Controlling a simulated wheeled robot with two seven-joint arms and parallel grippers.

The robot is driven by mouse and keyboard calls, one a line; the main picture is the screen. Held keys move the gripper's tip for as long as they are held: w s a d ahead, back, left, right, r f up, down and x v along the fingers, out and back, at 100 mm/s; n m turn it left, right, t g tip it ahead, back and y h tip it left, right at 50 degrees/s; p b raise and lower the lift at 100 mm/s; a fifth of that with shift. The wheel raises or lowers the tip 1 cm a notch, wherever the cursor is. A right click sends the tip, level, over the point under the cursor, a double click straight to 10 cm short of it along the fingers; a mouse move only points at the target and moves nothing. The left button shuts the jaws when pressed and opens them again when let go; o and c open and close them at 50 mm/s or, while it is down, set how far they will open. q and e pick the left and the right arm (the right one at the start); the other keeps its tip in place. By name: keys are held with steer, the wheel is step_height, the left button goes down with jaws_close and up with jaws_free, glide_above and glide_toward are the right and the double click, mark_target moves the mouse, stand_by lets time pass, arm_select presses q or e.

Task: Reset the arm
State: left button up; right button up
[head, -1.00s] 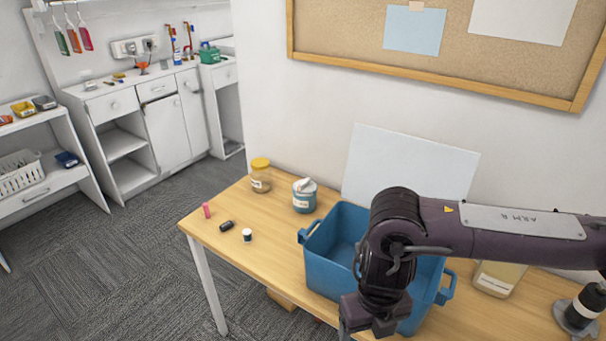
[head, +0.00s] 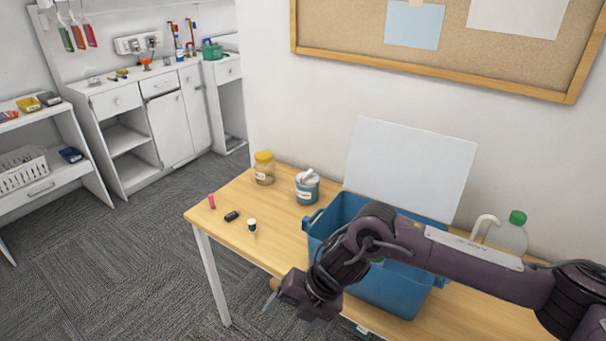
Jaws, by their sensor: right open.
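My right arm (head: 470,260) comes in from the right, in front of the blue bin. Its gripper (head: 291,312) hangs just off the table's front edge, left of and below the bin, over the carpet. The fingers point down and stand apart, with nothing seen between them. My left arm and gripper do not show.
A blue bin (head: 322,222) stands on the wooden table (head: 270,215), partly hidden by my arm. A yellow-lidded jar (head: 264,173), a blue pot (head: 307,192), a pink item (head: 211,201), a dark item (head: 232,216) and a small white-capped bottle (head: 252,226) stand or lie left. A green-capped jug (head: 510,236) is behind my arm.

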steer(key=w+a+f+m+t+y, duration=0.4)
steer(key=w+f+m, duration=0.5)
steer(key=f+m, duration=0.15)
steer(key=s+d+f+m+t+h, duration=0.1)
steer(key=s+d+f+m+h, duration=0.15)
steer(key=d+f+m, duration=0.55)
steer(key=s+d+f+m+t+h, duration=0.1)
steer(key=s+d+f+m, duration=0.25)
steer(key=f, duration=0.85)
steer(key=s+d+f+m+g+h, duration=0.1)
steer(key=s+d+f+m+h, duration=0.15)
steer(key=s+d+f, duration=0.5)
steer(key=s+d+f+m+g+h, duration=0.1)
steer(key=s+d+f+m, duration=0.3)
steer(key=s+f, duration=0.5)
steer(key=s+d+f+m+g+h, duration=0.1)
steer(key=s+d+f, duration=0.1)
steer(key=s, duration=0.8)
steer(key=s+d+f+m+g+h, duration=0.1)
steer(key=s+d, duration=0.3)
steer(key=s, duration=0.7)
steer(key=shift+s+d+f+m+g+h, duration=0.25)
steer(key=shift+f+m+g+h, duration=0.2)
steer(key=shift+m, duration=0.2)
steer(key=shift+w, duration=0.1)
